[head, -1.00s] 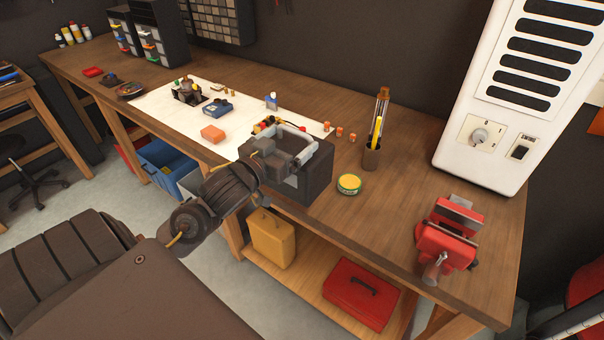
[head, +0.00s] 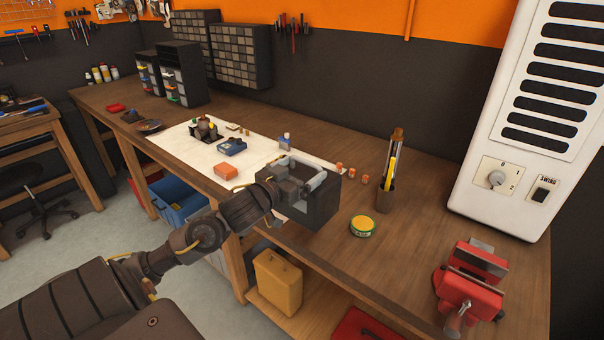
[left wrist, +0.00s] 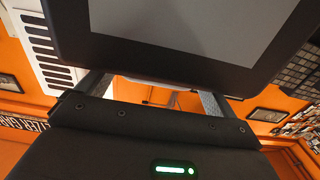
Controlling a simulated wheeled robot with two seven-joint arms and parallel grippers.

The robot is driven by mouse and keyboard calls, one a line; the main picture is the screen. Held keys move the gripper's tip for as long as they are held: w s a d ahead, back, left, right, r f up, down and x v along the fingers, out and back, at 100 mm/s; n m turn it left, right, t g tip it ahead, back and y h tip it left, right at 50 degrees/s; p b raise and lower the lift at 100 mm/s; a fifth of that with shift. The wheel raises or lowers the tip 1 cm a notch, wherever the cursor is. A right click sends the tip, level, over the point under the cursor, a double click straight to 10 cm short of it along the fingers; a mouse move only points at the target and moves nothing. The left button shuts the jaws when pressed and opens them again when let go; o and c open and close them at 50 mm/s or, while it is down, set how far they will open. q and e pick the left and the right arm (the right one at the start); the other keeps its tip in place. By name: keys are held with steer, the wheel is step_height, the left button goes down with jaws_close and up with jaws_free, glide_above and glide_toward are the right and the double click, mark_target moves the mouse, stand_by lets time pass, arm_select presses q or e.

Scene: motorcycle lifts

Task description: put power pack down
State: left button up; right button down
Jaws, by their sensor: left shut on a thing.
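The power pack (head: 318,208) is a dark boxy unit with a light grey handle bar on its upper side. In the head view it is at the bench's front part, between the white mat and the round tin. I cannot tell whether its underside touches the wood. My left gripper (head: 292,186) is shut on the power pack at its handle side, reaching in from the left. In the left wrist view, a dark block with a grey panel (left wrist: 180,35), seemingly the pack, fills the top. My right gripper is not in view.
The wooden bench (head: 400,262) carries a white mat (head: 255,160) with small parts, an orange block (head: 225,172), a yellow-green tin (head: 363,226), a tool cup (head: 385,200), a red vise (head: 470,285) and a white heater (head: 525,120). Bare wood lies around the tin.

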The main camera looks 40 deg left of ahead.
arm_select(q)
steer(key=w+a+f, duration=0.1)
steer(key=f, duration=0.1)
steer(key=w+a+f, duration=0.2)
steer(key=w+a+f+p, duration=0.1)
steer(key=shift+w+a+f, duration=0.15)
steer(key=shift+w+f, duration=0.2)
steer(key=shift+f, duration=0.05)
steer(key=shift+w+a+f, duration=0.1)
steer(key=shift+f, duration=0.25)
step_height(320, 180, down, 2)
steer(key=shift+p, duration=0.8)
steer(key=shift+f, duration=0.4)
steer(key=o, duration=1.7)
steer(key=shift+f, duration=0.2)
steer(key=shift+s, duration=0.2)
